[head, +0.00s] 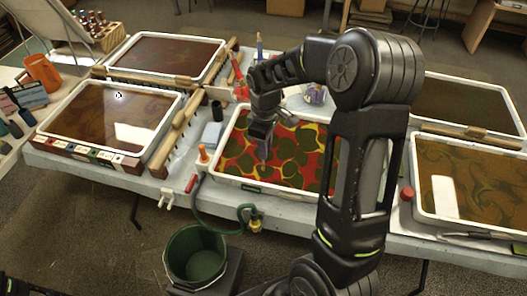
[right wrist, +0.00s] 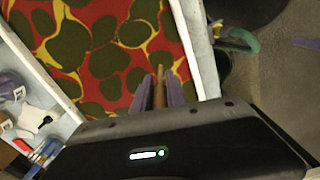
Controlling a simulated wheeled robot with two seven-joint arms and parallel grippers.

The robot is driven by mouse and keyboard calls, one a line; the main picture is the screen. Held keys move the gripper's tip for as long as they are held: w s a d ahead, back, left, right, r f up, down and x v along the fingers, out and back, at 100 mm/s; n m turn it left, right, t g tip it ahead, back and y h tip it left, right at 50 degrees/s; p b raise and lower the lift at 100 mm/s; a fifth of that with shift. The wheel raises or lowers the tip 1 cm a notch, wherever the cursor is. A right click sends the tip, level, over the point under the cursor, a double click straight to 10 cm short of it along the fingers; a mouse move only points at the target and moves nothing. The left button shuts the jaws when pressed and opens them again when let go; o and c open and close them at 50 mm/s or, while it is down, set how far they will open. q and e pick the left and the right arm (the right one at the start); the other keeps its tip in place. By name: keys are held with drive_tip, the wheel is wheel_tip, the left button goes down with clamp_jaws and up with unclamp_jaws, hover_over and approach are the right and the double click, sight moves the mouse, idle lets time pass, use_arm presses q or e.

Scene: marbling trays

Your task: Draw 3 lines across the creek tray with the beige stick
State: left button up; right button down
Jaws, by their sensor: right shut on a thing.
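The middle tray (head: 208,163) has a white rim and holds a red, yellow and dark green blotched pattern; I take it for the creek tray, though I can read no name on it. My right gripper (head: 262,138) points down over the left part of this tray. In the right wrist view its purple fingers (right wrist: 161,92) are shut on the beige stick (right wrist: 160,86), near the tray's white wall (right wrist: 196,45). Whether the stick's tip touches the surface I cannot tell. I see no drawn lines.
Other trays with brown marbling stand at left (head: 170,118), back left (head: 215,58) and right (head: 420,205). A green bucket (head: 197,250) is below the table's front edge, with a hose (head: 205,215) leading up. An orange mug (head: 42,72) stands far left.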

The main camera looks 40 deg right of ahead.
drive_tip(key=w+d+r+p, duration=0.4)
drive_tip(key=w+d+p, duration=0.3)
drive_tip(key=w+d, duration=0.6)
drive_tip(key=shift+w+d, duration=0.25)
drive_tip(key=shift+d, duration=1.65)
idle(0.3)
idle(0.5)
drive_tip(key=s+a+r+b, duration=0.1)
drive_tip(key=s+a+b, duration=0.4)
drive_tip(key=s, duration=0.5)
drive_tip(key=s+a+r+b, duration=0.1)
drive_tip(key=s+a+b, duration=0.5)
drive_tip(key=s, duration=0.5)
drive_tip(key=a, duration=0.2)
drive_tip(key=shift+a, duration=0.3)
